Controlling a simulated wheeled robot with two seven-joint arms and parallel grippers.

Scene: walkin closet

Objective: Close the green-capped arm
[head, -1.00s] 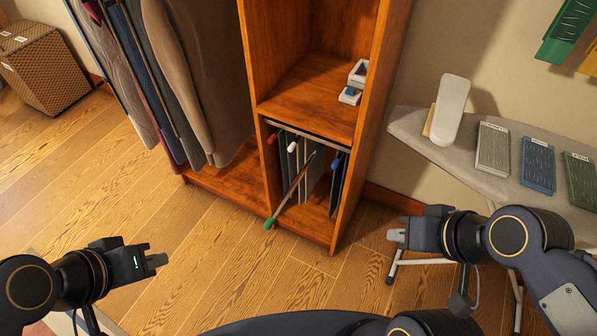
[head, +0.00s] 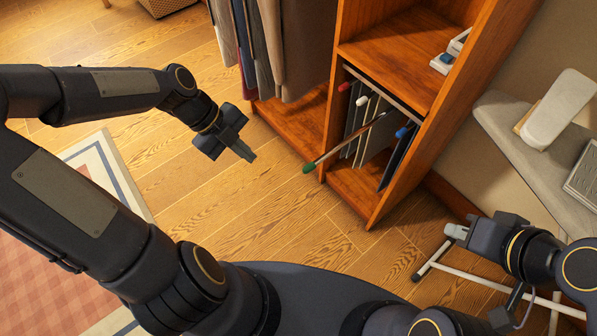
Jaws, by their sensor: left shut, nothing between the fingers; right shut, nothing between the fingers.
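The green-capped arm (head: 344,146) is a thin rod that sticks out of the lower cabinet compartment toward the lower left. Its green cap (head: 309,168) is at the outer end, in front of the cabinet. The arms with a red cap (head: 344,87), a white cap (head: 362,101) and a blue cap (head: 402,133) sit at the compartment's front, under a rail. My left gripper (head: 248,154) is shut and empty, to the left of the green cap and apart from it. My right gripper (head: 453,231) is shut and empty, right of the cabinet's foot.
The wooden cabinet (head: 388,65) has hanging clothes (head: 284,50) on its left. An ironing board (head: 500,118) with a white iron-like object (head: 558,108) stands at the right, its white legs (head: 490,279) near my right gripper. A rug (head: 60,240) lies lower left. The floor (head: 285,215) before the cabinet is clear.

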